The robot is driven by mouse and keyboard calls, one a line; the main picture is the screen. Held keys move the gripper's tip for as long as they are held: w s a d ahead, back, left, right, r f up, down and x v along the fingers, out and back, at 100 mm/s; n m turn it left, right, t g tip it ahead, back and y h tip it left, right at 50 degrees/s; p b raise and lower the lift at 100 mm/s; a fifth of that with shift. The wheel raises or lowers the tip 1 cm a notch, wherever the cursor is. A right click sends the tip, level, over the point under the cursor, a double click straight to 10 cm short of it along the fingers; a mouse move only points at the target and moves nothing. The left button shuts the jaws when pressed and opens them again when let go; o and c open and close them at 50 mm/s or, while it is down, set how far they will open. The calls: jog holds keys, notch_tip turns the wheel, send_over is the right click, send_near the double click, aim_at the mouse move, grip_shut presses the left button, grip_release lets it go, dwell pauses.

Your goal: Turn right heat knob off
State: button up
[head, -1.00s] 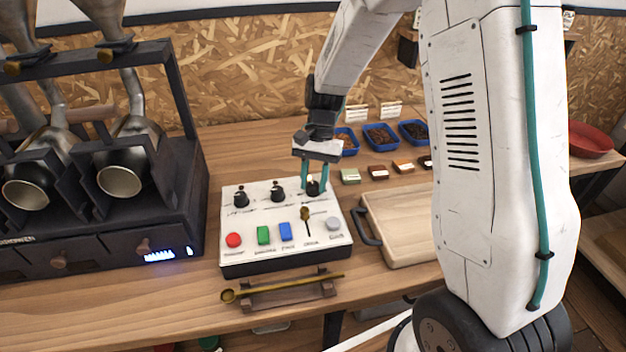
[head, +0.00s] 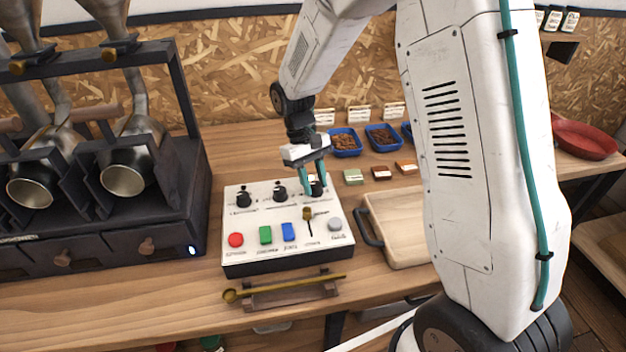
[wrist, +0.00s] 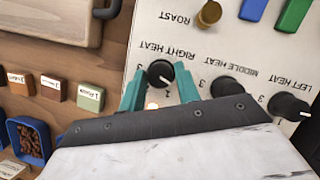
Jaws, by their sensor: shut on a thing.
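The white control panel (head: 262,212) sits on the wooden counter with three black knobs along its back edge. The right heat knob (wrist: 160,73) is round and black with a short white pointer line, under the upside-down RIGHT HEAT label in the wrist view. My gripper (wrist: 159,82) is shut on this knob, with one teal finger on each side. In the head view my gripper (head: 316,184) reaches down onto the knob and partly hides it. The middle heat knob (wrist: 224,87) and left heat knob (wrist: 288,105) stand beside it, untouched.
The panel's front carries a red button (head: 236,240), green and blue switches, and a roast lever (head: 308,213). A dark roaster (head: 100,215) stands left. A wooden tray (head: 398,215) lies right. Blue bean trays (head: 345,142) are behind. A brass scoop (head: 285,287) lies in front.

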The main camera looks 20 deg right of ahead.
jog(key=shift+a+n+t+h, duration=0.1)
jog(key=shift+n+t+h, duration=0.4)
jog(key=shift+n, duration=1.4)
jog(key=o, duration=1)
jog(key=shift+c, duration=0.2)
jog(key=v, duration=0.7)
jog(key=shift+w+a+r, duration=0.2)
jog(key=shift+w+r, duration=0.05)
jog(key=shift+r, duration=0.05)
